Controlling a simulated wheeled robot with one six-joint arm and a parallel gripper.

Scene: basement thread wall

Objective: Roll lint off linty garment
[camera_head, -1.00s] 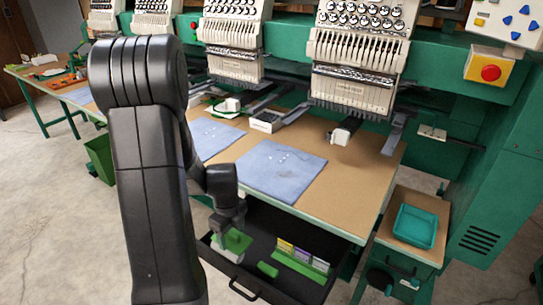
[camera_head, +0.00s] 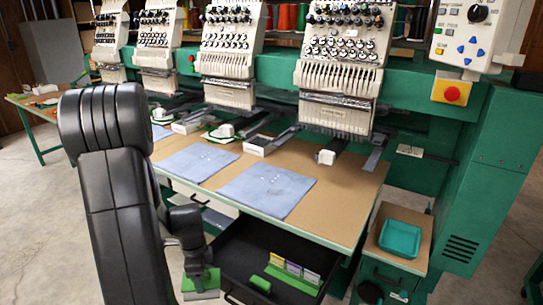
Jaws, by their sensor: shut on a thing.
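My gripper (camera_head: 198,262) is shut on a green tool (camera_head: 205,279) with a grey lower part, which looks like the lint roller. It hangs in front of the table, left of the open drawer, apart from the garments. A blue garment (camera_head: 268,190) lies flat on the tan table, with a few small pale specks near its middle. Part of my arm stands at the left and hides some of the table's left end.
The open black drawer (camera_head: 240,253) under the table holds a green block (camera_head: 261,284) and several coloured packs (camera_head: 293,268). Embroidery heads (camera_head: 340,65) overhang the table's back. A teal tray (camera_head: 400,239) sits on a side stand. Bare tan table (camera_head: 335,205) lies right of the garments.

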